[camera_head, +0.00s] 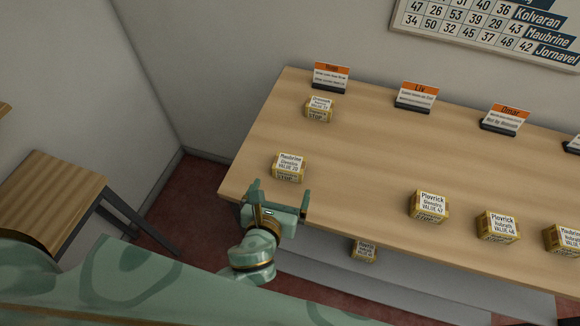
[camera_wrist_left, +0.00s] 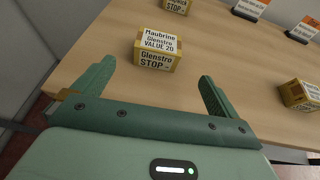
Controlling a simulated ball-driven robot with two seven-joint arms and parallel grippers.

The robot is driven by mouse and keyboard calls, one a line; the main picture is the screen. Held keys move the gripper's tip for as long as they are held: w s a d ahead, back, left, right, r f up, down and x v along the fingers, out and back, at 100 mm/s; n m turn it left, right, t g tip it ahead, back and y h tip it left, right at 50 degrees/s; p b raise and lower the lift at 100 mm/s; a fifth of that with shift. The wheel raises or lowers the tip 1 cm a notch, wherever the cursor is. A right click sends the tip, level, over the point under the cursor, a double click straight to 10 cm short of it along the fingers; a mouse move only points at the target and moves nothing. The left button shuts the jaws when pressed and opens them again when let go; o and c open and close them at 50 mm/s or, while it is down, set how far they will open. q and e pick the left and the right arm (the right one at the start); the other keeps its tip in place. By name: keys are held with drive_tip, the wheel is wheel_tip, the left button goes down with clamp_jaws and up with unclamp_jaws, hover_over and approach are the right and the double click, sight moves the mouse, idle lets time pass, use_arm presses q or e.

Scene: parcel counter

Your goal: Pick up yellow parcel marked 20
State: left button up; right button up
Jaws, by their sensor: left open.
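The yellow parcel marked 20 (camera_head: 288,168) sits near the front left corner of the counter (camera_head: 350,160). Its white label reads Maubrine, Glenstro, VALUE 20. In the left wrist view the same parcel (camera_wrist_left: 157,51) lies ahead of my fingers, between their lines and apart from them. My left gripper (camera_head: 277,193) is open and empty at the counter's front edge, just in front of the parcel. Its two fingers also show in the left wrist view (camera_wrist_left: 152,80). My right gripper is in neither view.
Another parcel (camera_head: 319,109) stands behind, near the Hugo sign (camera_head: 332,77). One parcel (camera_head: 364,251) is below the counter edge. A small wooden table (camera_head: 50,190) stands at left. Counter between parcels is clear.

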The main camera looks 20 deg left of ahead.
sight(290, 166)
use_arm(q)
drive_tip(key=b+x, duration=0.1)
drive_tip(key=x, duration=0.4)
drive_tip(key=shift+w+a+f, duration=0.1)
drive_tip(key=shift+w+f, duration=0.15)
drive_tip(key=shift+w, duration=0.1)
drive_tip(key=shift+w+f, duration=0.2)
drive_tip(key=shift+w, duration=0.3)
drive_tip(key=b+x, duration=0.1)
drive_tip(key=x, duration=0.4)
drive_tip(key=shift+a+f+b, duration=0.1)
drive_tip(key=shift+f+b, duration=0.1)
drive_tip(key=shift+b, duration=0.1)
drive_tip(key=shift+s, duration=0.1)
drive_tip(key=shift+r, duration=0.1)
drive_tip(key=c, duration=1.1)
drive_tip(key=shift+c, duration=0.2)
drive_tip(key=shift+r, duration=0.1)
